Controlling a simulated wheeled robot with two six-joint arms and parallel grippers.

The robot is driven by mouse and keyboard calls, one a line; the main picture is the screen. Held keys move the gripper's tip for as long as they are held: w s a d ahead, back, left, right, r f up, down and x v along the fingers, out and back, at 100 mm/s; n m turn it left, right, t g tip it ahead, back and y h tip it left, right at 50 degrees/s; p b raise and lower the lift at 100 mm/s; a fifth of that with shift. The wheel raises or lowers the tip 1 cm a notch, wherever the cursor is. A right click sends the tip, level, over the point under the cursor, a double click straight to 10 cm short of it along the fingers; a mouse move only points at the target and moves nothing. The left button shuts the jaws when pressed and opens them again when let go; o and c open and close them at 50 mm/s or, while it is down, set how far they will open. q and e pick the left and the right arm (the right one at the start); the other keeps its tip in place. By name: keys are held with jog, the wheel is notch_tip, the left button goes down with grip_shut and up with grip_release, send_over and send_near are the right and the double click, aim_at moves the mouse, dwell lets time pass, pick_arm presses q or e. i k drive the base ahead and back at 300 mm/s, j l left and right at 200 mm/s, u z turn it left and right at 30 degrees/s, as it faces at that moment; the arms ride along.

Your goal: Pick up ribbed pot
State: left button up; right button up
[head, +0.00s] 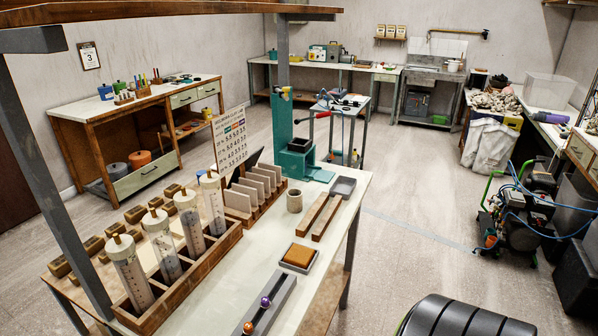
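A small grey-beige cylindrical pot (294,201) stands upright on the near workbench (262,236), between the rack of upright tiles and two long brown bars. It is the only small pot I see on this bench; at this size I cannot make out clear ribs on it. Its top opening faces up and nothing touches it from above. Neither of my grippers is in the head view.
Left of the pot are a tile rack (238,211) and a wooden rack of clear tubes (160,248). Two brown bars (326,216), a grey tray (342,187) and a green press (296,160) are close by. A sponge tray (297,257) lies in front.

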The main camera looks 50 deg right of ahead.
aim_at(295, 201)
jog(key=k+l+z, duration=0.1)
jog(key=z, duration=1.4)
jog(key=u, duration=0.5)
jog(key=i+l+u, duration=0.2)
jog(key=u, duration=0.2)
jog(key=i+l+u, duration=0.1)
jog(key=l+u, duration=1.3)
jog(key=l, duration=0.45)
jog(key=k+l+u, duration=0.1)
jog(key=l, duration=0.55)
jog(key=l+u, duration=0.15)
jog(key=l, duration=0.45)
jog(key=k+l+u, duration=0.1)
jog(key=l, duration=0.5)
jog(key=k, duration=0.05)
